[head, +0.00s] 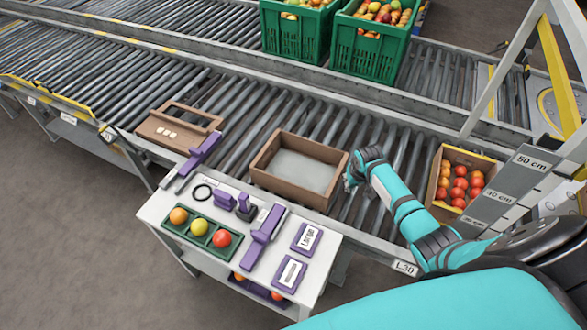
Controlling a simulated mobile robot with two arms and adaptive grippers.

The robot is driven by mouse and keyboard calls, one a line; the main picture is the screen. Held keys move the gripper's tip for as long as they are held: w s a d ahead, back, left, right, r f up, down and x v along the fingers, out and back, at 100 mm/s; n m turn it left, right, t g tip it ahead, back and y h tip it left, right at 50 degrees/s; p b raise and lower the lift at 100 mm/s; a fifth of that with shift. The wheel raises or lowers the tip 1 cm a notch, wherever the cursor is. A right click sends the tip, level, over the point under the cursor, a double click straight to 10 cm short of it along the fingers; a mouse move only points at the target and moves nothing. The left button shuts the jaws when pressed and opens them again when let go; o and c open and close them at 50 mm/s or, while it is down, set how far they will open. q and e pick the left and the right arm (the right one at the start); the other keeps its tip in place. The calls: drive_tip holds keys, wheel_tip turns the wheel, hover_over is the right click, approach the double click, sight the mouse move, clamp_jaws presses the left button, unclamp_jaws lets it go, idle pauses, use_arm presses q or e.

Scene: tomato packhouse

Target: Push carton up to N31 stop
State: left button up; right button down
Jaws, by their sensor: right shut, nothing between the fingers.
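An open brown carton (284,190) stands on the grey roller conveyor, with a pale, empty-looking floor. My right gripper (349,184) is shut and empty, close against the carton's right wall; I cannot tell whether it touches. My turquoise right arm reaches in from the lower right. No label reading N31 is legible. A purple bar (203,152) sits at the conveyor's near edge, left of the carton, with a gap between them; I cannot tell whether it is the stop. My left gripper is not in view.
A brown wooden tray (160,133) stands further left on the rollers. A tomato carton (441,208) is right of my arm. Green crates (366,52) stand on the far conveyor. A side table (213,252) holds fruit and purple tools. The rollers between carton and bar look clear.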

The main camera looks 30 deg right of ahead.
sight(335, 178)
drive_tip(key=shift+w+a+b, duration=0.65)
drive_tip(key=shift+w+a, duration=1.25)
drive_tip(key=shift+w, duration=0.3)
